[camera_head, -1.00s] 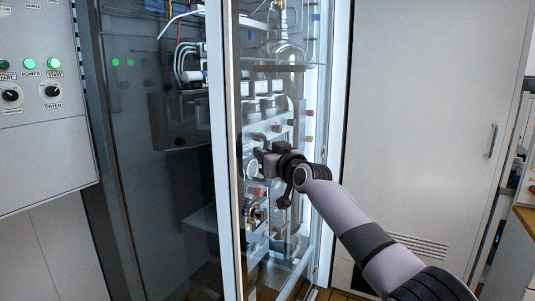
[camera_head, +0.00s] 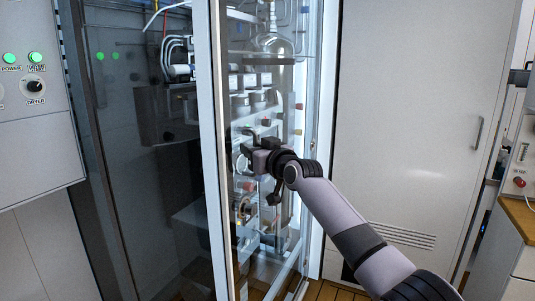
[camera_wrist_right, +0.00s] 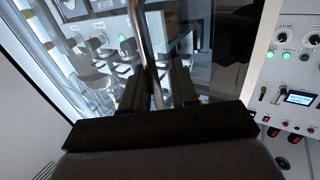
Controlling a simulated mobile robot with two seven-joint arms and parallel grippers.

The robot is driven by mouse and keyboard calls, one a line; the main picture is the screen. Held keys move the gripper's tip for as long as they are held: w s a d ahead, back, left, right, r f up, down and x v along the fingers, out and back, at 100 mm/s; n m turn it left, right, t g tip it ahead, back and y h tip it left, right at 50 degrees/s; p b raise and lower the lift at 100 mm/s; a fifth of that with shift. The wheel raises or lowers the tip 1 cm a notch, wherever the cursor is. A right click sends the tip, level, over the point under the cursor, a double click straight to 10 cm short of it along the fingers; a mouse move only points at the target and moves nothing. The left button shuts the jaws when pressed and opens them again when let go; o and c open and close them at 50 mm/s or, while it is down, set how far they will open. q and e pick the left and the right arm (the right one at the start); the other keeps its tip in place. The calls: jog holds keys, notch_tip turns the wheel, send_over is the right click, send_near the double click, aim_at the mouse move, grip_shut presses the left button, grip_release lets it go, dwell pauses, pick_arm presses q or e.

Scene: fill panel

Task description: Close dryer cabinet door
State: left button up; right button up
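The dryer cabinet's glass door (camera_head: 236,200) has a pale upright frame (camera_head: 208,150) and shows pipes, valves and a glass vessel behind it. Dark glass (camera_head: 150,215) lies to the left of that frame. My right gripper (camera_head: 254,155) is at the glass, just right of the frame at mid-height. In the right wrist view a curved metal bar (camera_wrist_right: 146,50) runs down between the two dark fingers (camera_wrist_right: 158,92). A gap seems to show beside the bar, but I cannot tell whether the fingers grip it. My left gripper is out of view.
A grey control panel (camera_head: 30,125) with green lights and knobs stands at the left; a panel with a small screen (camera_wrist_right: 300,98) shows in the wrist view. A plain pale door (camera_head: 420,130) is right of the cabinet. A wooden-topped counter (camera_head: 522,215) stands at the far right.

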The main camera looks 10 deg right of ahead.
jog(key=v, duration=0.6)
jog(key=shift+d, duration=0.35)
jog(key=shift+s, duration=0.15)
jog(key=s+d+f+m+g+h, duration=0.1)
jog(key=s+f, duration=0.3)
jog(key=f, duration=0.5)
jog(key=s+d+f+g+h, duration=0.1)
jog(key=s+f, duration=0.4)
jog(key=f, duration=0.5)
jog(key=s+d+f+m+h, duration=0.1)
jog(key=s+f, duration=0.3)
jog(key=f, duration=0.5)
jog(key=s+d+f+g, duration=0.1)
jog(key=s+f, duration=0.4)
jog(key=s, duration=0.4)
jog(key=s+d+f+g+h, duration=0.1)
jog(key=s+f, duration=0.4)
jog(key=s, duration=0.5)
jog(key=s+d+f+g, duration=0.2)
jog(key=s+f, duration=0.3)
jog(key=s, duration=0.4)
jog(key=shift+s+d+f+h, duration=0.3)
jog(key=shift+d+h, duration=0.1)
jog(key=shift+d, duration=0.25)
